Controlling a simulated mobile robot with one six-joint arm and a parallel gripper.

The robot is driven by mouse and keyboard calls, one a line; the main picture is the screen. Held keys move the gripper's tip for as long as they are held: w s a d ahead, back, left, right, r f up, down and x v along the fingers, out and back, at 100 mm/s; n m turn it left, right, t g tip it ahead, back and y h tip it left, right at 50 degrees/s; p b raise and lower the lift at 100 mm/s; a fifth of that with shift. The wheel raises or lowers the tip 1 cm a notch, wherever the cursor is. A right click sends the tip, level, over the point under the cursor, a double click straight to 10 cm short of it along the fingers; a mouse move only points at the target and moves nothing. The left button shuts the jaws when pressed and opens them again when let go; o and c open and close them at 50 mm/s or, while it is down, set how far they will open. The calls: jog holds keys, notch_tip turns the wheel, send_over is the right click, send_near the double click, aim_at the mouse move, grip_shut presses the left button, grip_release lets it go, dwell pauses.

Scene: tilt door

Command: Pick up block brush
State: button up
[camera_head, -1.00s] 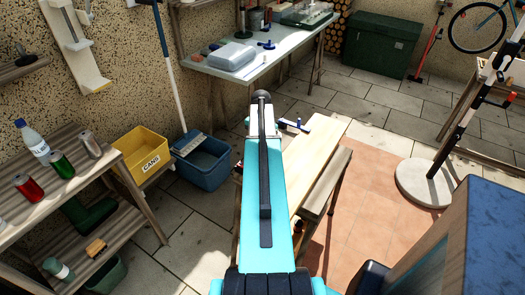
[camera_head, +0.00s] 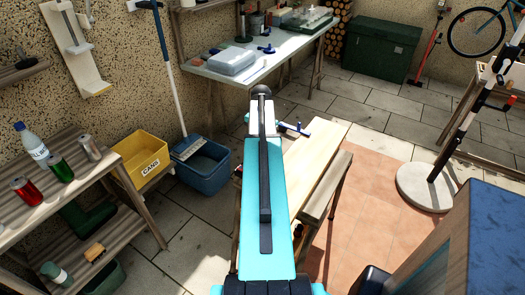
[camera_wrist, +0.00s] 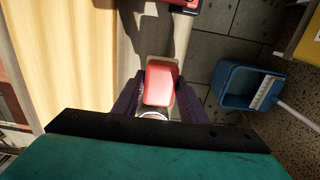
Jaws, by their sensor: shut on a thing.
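In the wrist view, my gripper (camera_wrist: 151,98) has its two dark fingers around a red, rounded block-shaped thing (camera_wrist: 161,80), shut on it. A whitish part shows at its near end. I cannot tell for sure whether this is the block brush. In the head view my arm hides the gripper and what it holds. A small tan-and-dark block (camera_head: 95,251), brush-like but too small to be sure, lies on the lower shelf at left.
A wooden workbench (camera_head: 318,160) stands beside my arm, with a blue clamp (camera_head: 294,128) at its far end. A yellow bin (camera_head: 141,157) and blue bucket (camera_head: 205,168) stand left. Shelves (camera_head: 25,208) hold cans and a bottle. Tiled floor right of the bench is clear.

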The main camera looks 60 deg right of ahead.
jog(key=shift+r+b, duration=0.5)
jog(key=shift+r, duration=2.75)
jog(key=o, duration=0.3)
jog(key=shift+c, duration=0.8)
jog(key=shift+d+m, duration=0.1)
jog(key=shift+m, duration=0.3)
